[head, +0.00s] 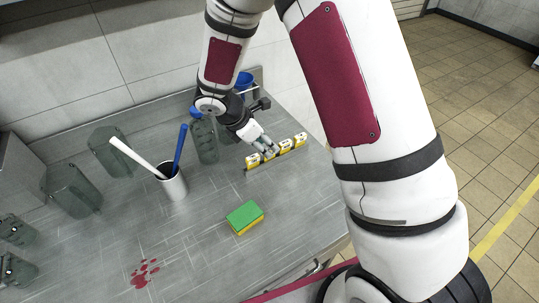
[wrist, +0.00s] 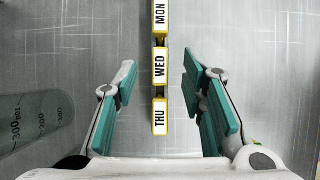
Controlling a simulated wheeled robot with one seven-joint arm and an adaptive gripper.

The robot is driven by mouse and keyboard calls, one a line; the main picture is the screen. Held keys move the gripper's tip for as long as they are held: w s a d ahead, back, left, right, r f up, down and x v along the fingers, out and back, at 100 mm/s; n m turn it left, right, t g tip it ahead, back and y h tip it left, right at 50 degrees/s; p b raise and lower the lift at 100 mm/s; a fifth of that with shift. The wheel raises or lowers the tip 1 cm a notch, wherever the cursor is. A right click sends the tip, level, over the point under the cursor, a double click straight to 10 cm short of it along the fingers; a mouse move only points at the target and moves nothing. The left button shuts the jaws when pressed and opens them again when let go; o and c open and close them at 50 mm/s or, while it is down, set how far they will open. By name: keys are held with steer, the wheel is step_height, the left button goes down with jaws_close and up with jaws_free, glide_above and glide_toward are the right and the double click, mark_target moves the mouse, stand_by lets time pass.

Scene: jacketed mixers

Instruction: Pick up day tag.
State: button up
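A row of day tags (head: 285,146) stands on the steel table at the right, yellow with white faces. In the wrist view the tags read MON (wrist: 160,14), WED (wrist: 160,64) and THU (wrist: 160,116), along a narrow dark strip. My gripper (head: 266,149) is at the row, and its teal-padded fingers also show in the wrist view (wrist: 159,68). The fingers are open, one on each side of the row, with the WED tag between their tips. A gap shows between each finger and the tag. In the head view the fingers partly hide the row.
A green and yellow sponge (head: 245,217) lies in front of the row. A pale cup (head: 174,187) holds a white and a blue handle. A clear graduated vessel (wrist: 38,122) is left of my gripper. Red spots (head: 145,273) mark the table at the front left.

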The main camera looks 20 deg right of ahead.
mark_target(269, 149)
steer(key=x, duration=0.4)
steer(key=shift+f, duration=0.2)
steer(key=shift+a, duration=0.1)
steer(key=shift+c, duration=0.4)
steer(key=c, duration=0.8)
steer(key=shift+r, duration=0.1)
